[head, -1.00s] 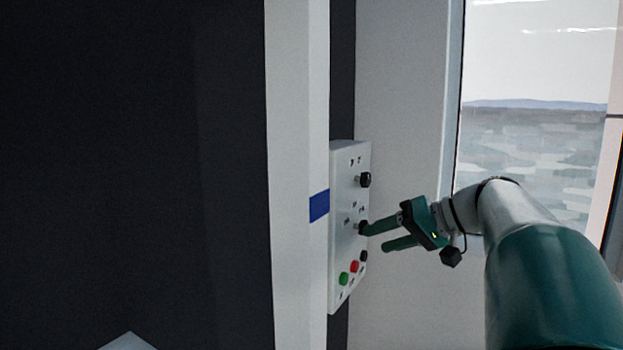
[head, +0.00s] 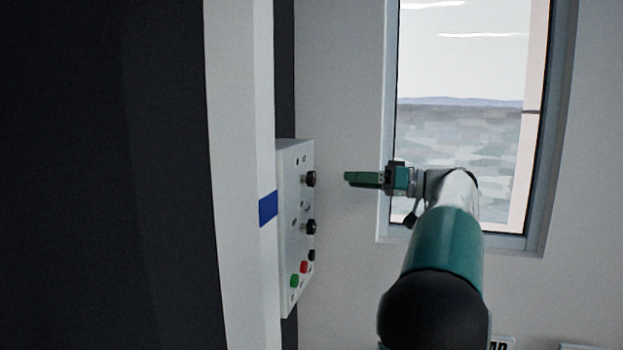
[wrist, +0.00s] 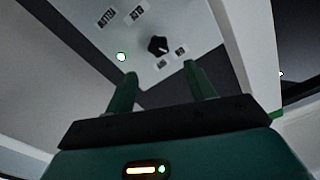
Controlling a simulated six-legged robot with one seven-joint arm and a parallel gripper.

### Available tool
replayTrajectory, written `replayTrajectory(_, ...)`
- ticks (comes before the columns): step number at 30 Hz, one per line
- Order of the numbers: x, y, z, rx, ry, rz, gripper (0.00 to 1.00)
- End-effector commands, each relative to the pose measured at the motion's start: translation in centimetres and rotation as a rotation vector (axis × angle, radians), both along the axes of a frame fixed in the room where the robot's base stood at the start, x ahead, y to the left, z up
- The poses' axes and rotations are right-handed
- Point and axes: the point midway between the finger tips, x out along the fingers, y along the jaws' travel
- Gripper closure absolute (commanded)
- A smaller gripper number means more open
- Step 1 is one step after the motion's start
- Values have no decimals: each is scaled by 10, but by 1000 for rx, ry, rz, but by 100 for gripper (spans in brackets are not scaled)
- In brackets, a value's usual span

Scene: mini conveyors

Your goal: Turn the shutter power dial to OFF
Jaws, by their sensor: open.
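A white control panel (head: 291,215) on the wall post carries an upper black dial (head: 311,179) and a lower black dial (head: 311,227). I cannot tell from the labels which is the shutter power dial. My gripper (head: 347,179) is to the right of the panel, level with the upper dial and apart from it. In the wrist view, a black dial (wrist: 157,45) with a pale pointer mark lies beyond the gap between the fingers. My gripper (wrist: 161,70) is open and empty there, touching nothing.
Below the dials are a small black knob (head: 311,256), a red button (head: 304,267) and a green button (head: 294,281). A lit white lamp (wrist: 121,57) is beside the dial. A window (head: 460,120) stands behind my arm. Open space separates gripper and panel.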

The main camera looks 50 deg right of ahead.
Motion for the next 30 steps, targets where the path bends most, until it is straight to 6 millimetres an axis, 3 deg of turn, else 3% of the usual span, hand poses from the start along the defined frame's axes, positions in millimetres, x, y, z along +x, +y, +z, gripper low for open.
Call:
replayTrajectory(9, 59, 31, -1, 2, 2, 5, 46)
replayTrajectory(15, 86, 45, -1, 2, 2, 5, 46)
replayTrajectory(26, 93, 48, -1, 2, 3, 4, 46)
replayTrajectory(30, 93, 48, -1, 2, 3, 4, 69)
